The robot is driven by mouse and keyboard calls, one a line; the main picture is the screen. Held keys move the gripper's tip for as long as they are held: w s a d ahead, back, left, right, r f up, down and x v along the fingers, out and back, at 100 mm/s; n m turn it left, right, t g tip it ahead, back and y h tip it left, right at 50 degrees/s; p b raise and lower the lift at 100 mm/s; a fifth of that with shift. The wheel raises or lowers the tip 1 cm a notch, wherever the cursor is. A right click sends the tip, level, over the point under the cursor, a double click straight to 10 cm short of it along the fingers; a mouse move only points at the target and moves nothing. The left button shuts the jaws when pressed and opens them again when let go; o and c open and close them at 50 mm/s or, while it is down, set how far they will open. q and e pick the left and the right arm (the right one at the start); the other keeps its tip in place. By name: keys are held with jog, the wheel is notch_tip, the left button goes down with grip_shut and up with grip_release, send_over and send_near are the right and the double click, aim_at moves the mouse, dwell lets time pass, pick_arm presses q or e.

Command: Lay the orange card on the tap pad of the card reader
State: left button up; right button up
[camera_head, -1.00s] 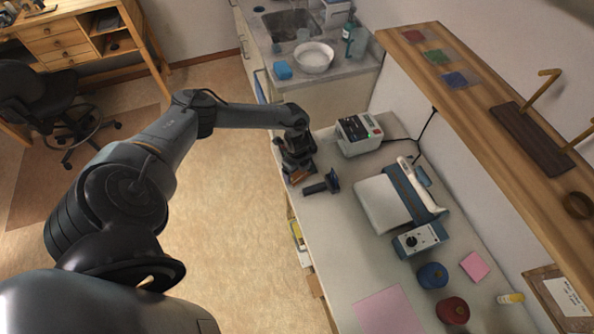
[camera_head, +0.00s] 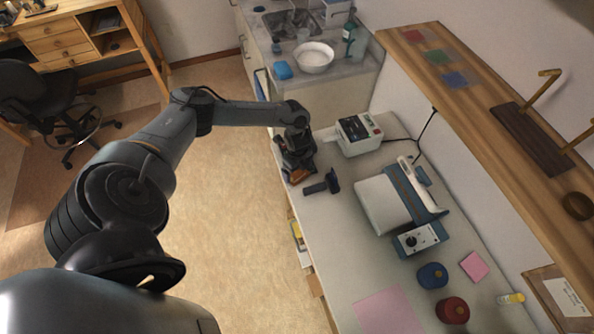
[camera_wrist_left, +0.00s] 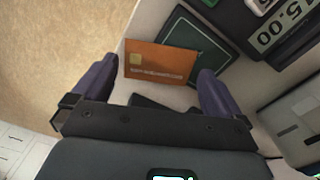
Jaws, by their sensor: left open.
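The orange card (camera_wrist_left: 160,62), with a gold chip, shows between the fingertips of my open left gripper (camera_wrist_left: 158,72) in the left wrist view. Gaps show between its side edges and the fingers. The card reader (camera_wrist_left: 285,28) with a "5.00" display is at the upper right. In the head view the gripper (camera_head: 298,168) is at the bench's left edge, left of the white reader (camera_head: 358,135), with an orange patch under it. My right gripper is out of view.
A black handled tool (camera_head: 323,185) lies just right of the gripper. A blue and white machine (camera_head: 408,195), a blue disc (camera_head: 432,275) and a red disc (camera_head: 453,310) stand farther along the bench. A wooden shelf (camera_head: 480,100) runs above on the right.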

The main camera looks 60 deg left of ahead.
aim_at(297, 175)
pick_arm(q)
notch_tip(297, 175, up, 10)
jog(key=w+d+f+t+h, duration=0.1)
jog(key=d+t, duration=0.2)
jog(key=d, duration=1.4)
jog(key=w+d+f+t+h, duration=0.1)
jog(key=d+t+h, duration=0.15)
jog(key=d, duration=1.35)
jog(key=s+d+r+n+t+y, duration=0.1)
jog(key=s+d+r+n+y, duration=0.15)
jog(key=r+n, duration=0.25)
jog(key=s+a+r+n+g, duration=0.2)
jog(key=s+a+n, duration=0.5)
jog(key=s, duration=0.5)
jog(key=shift+r+n+g+y, duration=0.35)
jog(key=shift+n+g+y, duration=0.05)
jog(key=shift+n+g, duration=0.1)
jog(key=shift+r, duration=0.1)
